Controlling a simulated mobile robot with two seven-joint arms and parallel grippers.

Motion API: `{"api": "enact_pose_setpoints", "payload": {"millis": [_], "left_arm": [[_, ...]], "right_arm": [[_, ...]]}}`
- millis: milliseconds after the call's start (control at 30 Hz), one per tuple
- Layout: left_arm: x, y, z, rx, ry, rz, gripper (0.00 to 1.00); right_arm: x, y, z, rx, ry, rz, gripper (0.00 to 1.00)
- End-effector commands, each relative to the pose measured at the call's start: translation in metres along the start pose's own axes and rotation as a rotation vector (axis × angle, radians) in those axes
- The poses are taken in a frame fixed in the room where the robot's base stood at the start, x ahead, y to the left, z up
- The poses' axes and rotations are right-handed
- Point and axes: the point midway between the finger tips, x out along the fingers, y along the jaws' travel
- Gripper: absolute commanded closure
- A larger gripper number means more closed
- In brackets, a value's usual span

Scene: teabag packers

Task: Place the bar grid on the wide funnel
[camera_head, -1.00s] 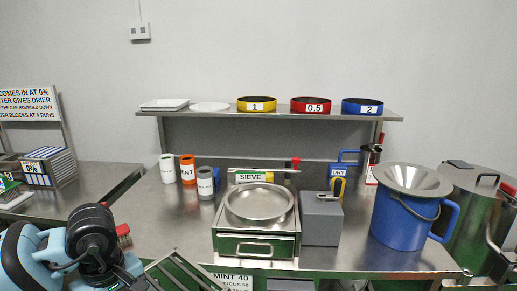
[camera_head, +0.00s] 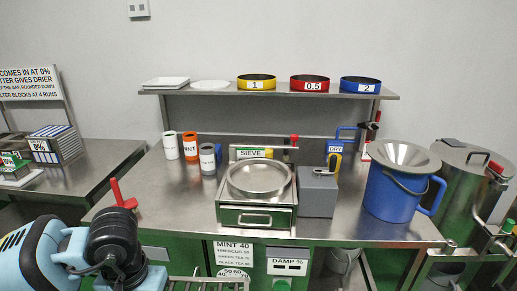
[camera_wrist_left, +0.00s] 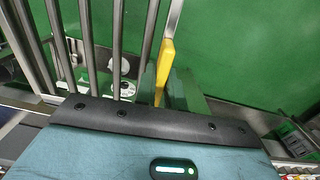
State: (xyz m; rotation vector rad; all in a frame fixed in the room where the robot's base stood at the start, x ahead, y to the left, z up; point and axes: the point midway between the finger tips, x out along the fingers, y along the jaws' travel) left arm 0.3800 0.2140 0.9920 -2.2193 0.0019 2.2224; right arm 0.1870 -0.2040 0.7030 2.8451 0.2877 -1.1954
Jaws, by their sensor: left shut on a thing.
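The bar grid (camera_wrist_left: 105,40) is a frame of parallel metal bars, at the upper left in the left wrist view. In the head view only a strip of its bars (camera_head: 205,284) shows at the bottom edge. My left gripper (camera_wrist_left: 160,85) is shut on the bar grid, by a yellow upright piece; its fingertips are largely hidden. In the head view my left arm comes in at the bottom left, with its gripper out of sight. The wide steel funnel (camera_head: 405,153) sits on top of a blue bucket (camera_head: 392,195) at the counter's right. My right gripper is not in view.
A steel sieve pan (camera_head: 259,178) stands mid-counter, beside a grey box (camera_head: 318,193). Several canisters stand behind left. A red lever (camera_head: 122,194) rises at the counter's front left. A large steel drum (camera_head: 468,180) stands right of the bucket. Coloured rings line the shelf (camera_head: 220,95).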

Motion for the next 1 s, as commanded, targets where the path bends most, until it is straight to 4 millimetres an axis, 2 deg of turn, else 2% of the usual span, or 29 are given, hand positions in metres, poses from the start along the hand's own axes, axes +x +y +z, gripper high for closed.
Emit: {"api": "enact_pose_setpoints", "payload": {"millis": [67, 167, 267, 367, 500, 600, 700, 833, 1000], "left_arm": [[-0.001, -0.001, -0.002, -0.005, 0.003, 0.001, 1.00], [-0.001, -0.013, -0.008, -0.041, -0.002, -0.001, 1.00], [-0.002, -0.043, -0.021, -0.122, -0.009, -0.004, 1.00], [-0.004, -0.088, -0.036, -0.236, -0.018, -0.004, 1.00], [-0.011, -0.157, -0.050, -0.397, -0.020, -0.003, 1.00], [-0.019, -0.202, -0.053, -0.494, -0.015, -0.001, 1.00], [-0.027, -0.237, -0.053, -0.568, -0.007, 0.001, 1.00], [-0.034, -0.265, -0.052, -0.625, 0.001, 0.005, 1.00], [-0.037, -0.277, -0.050, -0.649, 0.005, 0.005, 1.00]], "right_arm": [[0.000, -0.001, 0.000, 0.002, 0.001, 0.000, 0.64], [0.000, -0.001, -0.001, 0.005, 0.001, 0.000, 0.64], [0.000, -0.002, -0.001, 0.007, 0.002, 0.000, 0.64], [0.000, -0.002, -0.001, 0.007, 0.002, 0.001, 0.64], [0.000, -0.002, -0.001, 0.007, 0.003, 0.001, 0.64], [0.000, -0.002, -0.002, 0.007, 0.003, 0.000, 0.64], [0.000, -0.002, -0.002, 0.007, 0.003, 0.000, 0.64], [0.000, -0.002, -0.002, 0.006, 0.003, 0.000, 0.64], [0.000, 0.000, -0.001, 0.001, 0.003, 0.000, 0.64]]}}
